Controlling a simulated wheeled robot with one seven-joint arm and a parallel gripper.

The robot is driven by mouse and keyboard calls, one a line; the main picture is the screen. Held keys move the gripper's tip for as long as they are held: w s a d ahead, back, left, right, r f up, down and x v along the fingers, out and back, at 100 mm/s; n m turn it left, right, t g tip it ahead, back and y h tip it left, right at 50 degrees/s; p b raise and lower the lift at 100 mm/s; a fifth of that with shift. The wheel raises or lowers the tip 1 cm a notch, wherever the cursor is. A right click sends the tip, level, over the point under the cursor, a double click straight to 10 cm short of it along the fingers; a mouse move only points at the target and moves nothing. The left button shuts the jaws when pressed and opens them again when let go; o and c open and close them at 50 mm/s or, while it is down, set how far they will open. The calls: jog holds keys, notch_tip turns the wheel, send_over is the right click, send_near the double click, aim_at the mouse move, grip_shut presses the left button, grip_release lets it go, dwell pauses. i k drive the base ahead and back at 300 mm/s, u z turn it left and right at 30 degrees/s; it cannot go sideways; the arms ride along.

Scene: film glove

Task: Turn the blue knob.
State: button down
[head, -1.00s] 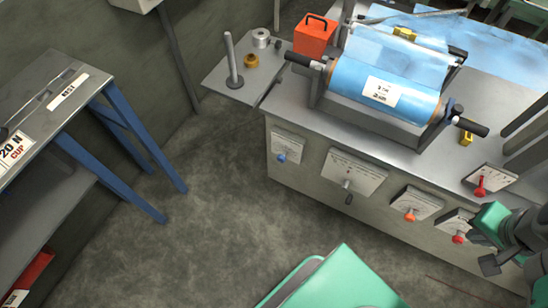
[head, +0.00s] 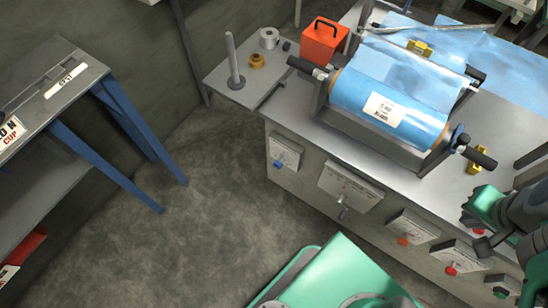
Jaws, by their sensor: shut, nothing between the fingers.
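The blue knob (head: 277,164) sits on a small white panel (head: 286,150) on the bench's front face, at its left end. It is small in this view, and its exact turn position is hard to read. My gripper (head: 482,246) is shut and empty at the right, near the bench's right front. It is far to the right of the blue knob and apart from it.
Other panels along the front carry a grey lever (head: 343,210), an orange knob (head: 403,241) and a red knob (head: 451,270). A blue film roll (head: 385,115) with black handles lies on top. A blue-legged table (head: 125,130) stands left; the floor (head: 210,220) between is clear.

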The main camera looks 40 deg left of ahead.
aim_at(279, 166)
jog(key=u, duration=1.3)
jog(key=k, duration=1.3)
jog(key=u, duration=0.4)
jog(key=i, duration=0.9)
jog(key=u, duration=1.15)
jog(key=i, duration=0.25)
jog(key=u, duration=0.3)
